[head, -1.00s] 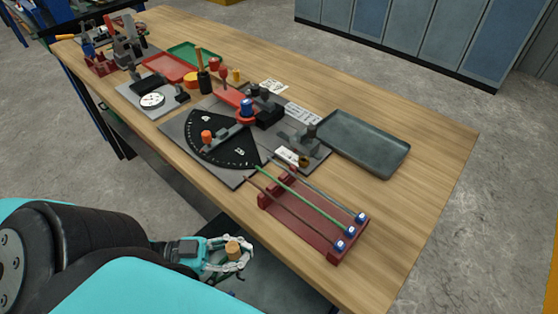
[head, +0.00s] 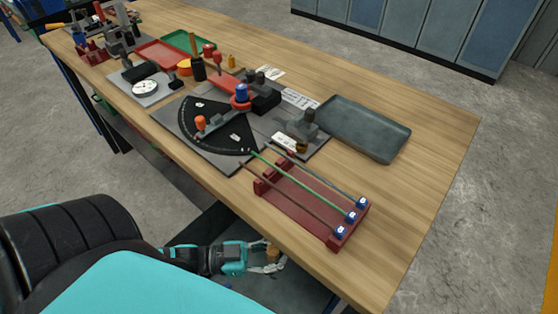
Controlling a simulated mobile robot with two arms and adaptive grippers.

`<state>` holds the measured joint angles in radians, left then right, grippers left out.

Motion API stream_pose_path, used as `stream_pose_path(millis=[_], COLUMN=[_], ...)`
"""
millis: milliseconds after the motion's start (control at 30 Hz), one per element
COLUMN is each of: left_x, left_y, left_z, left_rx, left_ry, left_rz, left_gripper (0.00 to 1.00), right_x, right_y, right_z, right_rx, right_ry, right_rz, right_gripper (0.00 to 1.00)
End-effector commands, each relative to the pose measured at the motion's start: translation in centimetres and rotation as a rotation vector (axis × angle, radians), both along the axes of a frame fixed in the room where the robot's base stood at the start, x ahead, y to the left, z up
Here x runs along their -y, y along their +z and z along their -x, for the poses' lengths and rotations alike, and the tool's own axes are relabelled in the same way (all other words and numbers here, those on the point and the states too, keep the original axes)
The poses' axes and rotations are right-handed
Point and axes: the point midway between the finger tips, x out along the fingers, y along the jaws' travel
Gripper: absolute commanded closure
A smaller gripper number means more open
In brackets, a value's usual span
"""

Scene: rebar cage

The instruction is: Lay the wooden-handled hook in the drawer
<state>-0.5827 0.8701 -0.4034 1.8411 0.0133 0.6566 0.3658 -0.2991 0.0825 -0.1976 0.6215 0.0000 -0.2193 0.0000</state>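My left gripper (head: 268,262) is low at the near side of the workbench, over the open drawer (head: 302,288). Its fingers are closed around a short wooden cylinder, the handle of the wooden-handled hook (head: 272,250). The hook's metal part is hidden or too small to make out. The drawer is a dark grey space below the bench top, partly covered by my arm and the bench edge. I cannot tell whether the hook touches the drawer floor. My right gripper does not show.
The wooden bench top (head: 425,165) overhangs the drawer. On it are a dark red rack (head: 295,213) with several rods, a black angle-scale plate (head: 215,135), a grey tray (head: 365,128), and red and green trays further back. The front right of the bench is clear.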

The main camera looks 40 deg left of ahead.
Motion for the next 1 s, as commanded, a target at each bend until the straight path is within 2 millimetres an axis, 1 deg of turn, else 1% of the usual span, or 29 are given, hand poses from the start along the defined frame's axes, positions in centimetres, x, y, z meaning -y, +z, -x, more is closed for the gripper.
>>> stream_pose_path(millis=[33,100,367,700,833,867,1000], left_x=[-0.2,-0.2,-0.2,-0.2,-0.2,-0.2,-0.2], left_y=[-0.9,-1.2,-1.2,-2.3,-2.4,-2.4,-2.4], left_z=[0.1,0.2,0.2,0.2,0.2,0.2,0.2], left_rx=[-0.005,-0.005,-0.005,-0.005,-0.005,-0.005,-0.005], left_ry=[0.002,0.0,0.0,0.0,0.0,0.0,0.0], left_rz=[-0.003,-0.002,-0.002,-0.002,-0.002,-0.003,-0.003], left_gripper=[1.0,1.0,1.0,1.0,1.0,0.97,0.79], right_x=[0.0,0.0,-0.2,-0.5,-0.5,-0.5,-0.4], right_y=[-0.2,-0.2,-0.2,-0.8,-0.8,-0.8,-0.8], right_z=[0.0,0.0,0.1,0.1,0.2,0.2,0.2], right_rx=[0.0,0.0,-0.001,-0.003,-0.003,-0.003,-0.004], right_ry=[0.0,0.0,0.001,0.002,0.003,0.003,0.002], right_rz=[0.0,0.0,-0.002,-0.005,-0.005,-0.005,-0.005], right_gripper=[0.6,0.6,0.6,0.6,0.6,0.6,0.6])
